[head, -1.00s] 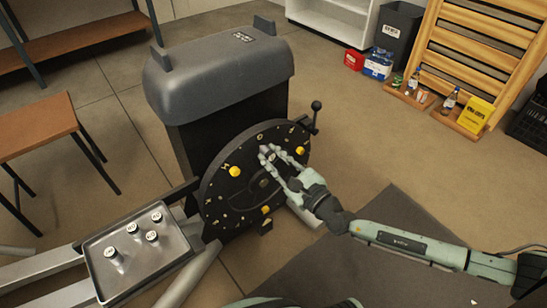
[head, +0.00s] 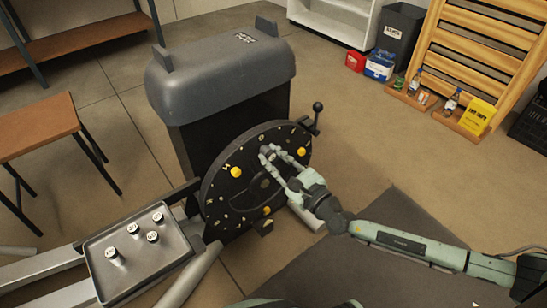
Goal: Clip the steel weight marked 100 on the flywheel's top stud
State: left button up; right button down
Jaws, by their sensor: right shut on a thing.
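The flywheel (head: 225,205) is a dark disc with yellow studs and markings on the front of the elliptical's housing. Yellow studs show at its left (head: 236,172), its right (head: 301,152) and its bottom (head: 267,211). My right gripper (head: 268,154) is at the upper part of the disc, shut on a small steel weight (head: 265,149) that is mostly hidden by the fingers. Its mark is not readable, and I cannot tell whether it touches a stud. My left gripper is out of view; only a bit of pale arm shows at the bottom edge.
A metal tray (head: 109,283) at the lower left holds several steel weights (head: 132,228). A lever with a black knob (head: 318,106) stands right of the disc. The grey housing (head: 215,75) rises behind it. Dark mat (head: 380,240) lies at right.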

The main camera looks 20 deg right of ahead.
jog(key=shift+w+a, duration=0.15)
jog(key=shift+w, duration=0.2)
dwell(0.3)
jog(key=c, duration=1.3)
grip_release()
jog(key=v, duration=1.2)
jog(key=shift+r, duration=0.1)
